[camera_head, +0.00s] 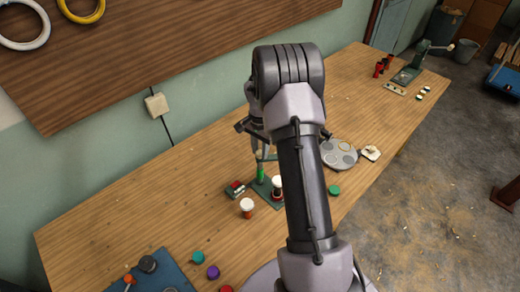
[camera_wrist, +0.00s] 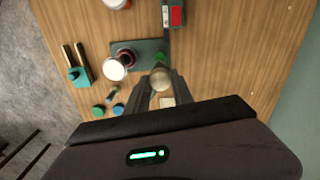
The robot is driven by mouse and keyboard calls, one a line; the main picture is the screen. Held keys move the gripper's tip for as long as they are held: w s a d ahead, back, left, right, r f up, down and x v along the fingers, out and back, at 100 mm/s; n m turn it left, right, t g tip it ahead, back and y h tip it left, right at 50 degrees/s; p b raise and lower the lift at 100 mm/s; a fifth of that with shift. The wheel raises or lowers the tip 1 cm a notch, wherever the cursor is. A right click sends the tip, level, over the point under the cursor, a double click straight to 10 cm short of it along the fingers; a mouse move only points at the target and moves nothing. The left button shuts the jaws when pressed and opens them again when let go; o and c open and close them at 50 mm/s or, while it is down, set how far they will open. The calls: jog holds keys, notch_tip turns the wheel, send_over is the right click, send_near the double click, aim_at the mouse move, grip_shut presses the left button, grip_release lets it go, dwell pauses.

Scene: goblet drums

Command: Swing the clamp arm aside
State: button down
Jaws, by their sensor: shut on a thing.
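The clamp stands on a dark green base plate (camera_wrist: 150,46) on the bench. Its bright green post (camera_head: 260,172) is upright on that plate in the head view. A goblet drum (camera_head: 278,183) with a pale head and dark red body stands on the plate beside the post. Its round head (camera_wrist: 115,69) is uncovered in the wrist view. My gripper (camera_wrist: 160,88) is shut on a rounded beige knob (camera_wrist: 160,75) of the clamp arm, to the right of the drum head there. The rest of the clamp arm is mostly hidden under the knob and my fingers.
A small red-and-dark box (camera_head: 235,189) and another drum (camera_head: 247,205) stand close left of the plate. A grey round tray (camera_head: 338,153) lies to the right, partly behind my arm. Coloured discs lie near the front edge. The bench's back left is clear.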

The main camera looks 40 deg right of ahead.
jog(key=n, duration=0.3)
jog(key=shift+r+n, duration=0.1)
jog(key=shift+n, duration=0.2)
jog(key=shift+n+p, duration=0.5)
jog(key=shift+n, duration=1.3)
jog(key=c, duration=1.1)
grip_release()
notch_tip(320, 180, up, 17)
jog(key=p, duration=0.3)
jog(key=shift+r, duration=0.15)
